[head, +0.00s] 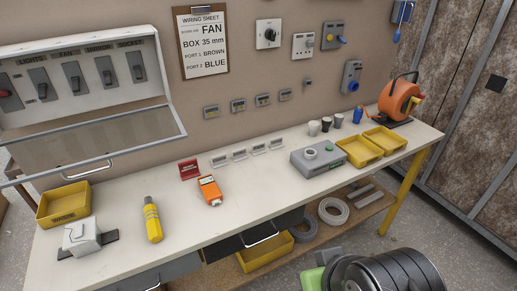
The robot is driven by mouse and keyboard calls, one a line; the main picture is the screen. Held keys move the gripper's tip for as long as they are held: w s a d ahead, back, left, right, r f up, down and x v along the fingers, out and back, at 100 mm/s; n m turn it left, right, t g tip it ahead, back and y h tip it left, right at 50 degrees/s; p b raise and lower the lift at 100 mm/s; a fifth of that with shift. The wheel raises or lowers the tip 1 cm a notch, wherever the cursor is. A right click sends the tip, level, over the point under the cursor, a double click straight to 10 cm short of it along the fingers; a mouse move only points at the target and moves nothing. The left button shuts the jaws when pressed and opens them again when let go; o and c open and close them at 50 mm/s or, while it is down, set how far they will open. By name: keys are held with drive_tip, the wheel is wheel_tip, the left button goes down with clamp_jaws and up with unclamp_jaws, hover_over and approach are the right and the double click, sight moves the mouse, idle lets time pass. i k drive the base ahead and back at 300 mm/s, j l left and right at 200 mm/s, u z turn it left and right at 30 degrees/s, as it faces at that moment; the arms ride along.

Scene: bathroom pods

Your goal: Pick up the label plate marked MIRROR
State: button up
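Several small pale label plates stand in a row on the white bench, behind the orange tester: a first (220,160), a second (239,155), a third (258,149) and a fourth (276,144). Their lettering is too small to read, so I cannot tell which one is marked MIRROR. The open switch panel (75,75) on the wall at the left has headings over its switches, and one of them reads MIRROR. My gripper's fingers are not in view.
A dark ribbed cylinder (390,272) fills the lower right. The bench's front middle is clear.

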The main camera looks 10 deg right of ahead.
sight(276, 143)
drive_tip(key=i+l+u, duration=0.2)
drive_tip(key=l+u, duration=0.25)
drive_tip(key=i+l+u, duration=0.1)
drive_tip(key=l+u, duration=0.35)
drive_tip(key=l, duration=0.15)
drive_tip(key=l+u, duration=0.45)
drive_tip(key=l, duration=0.15)
drive_tip(key=k+l+u, duration=0.1)
drive_tip(key=l+u, duration=0.3)
drive_tip(key=l, duration=0.15)
drive_tip(key=k+l+u, duration=0.15)
drive_tip(key=l+u, duration=0.3)
drive_tip(key=l, duration=0.15)
drive_tip(key=i, duration=0.5)
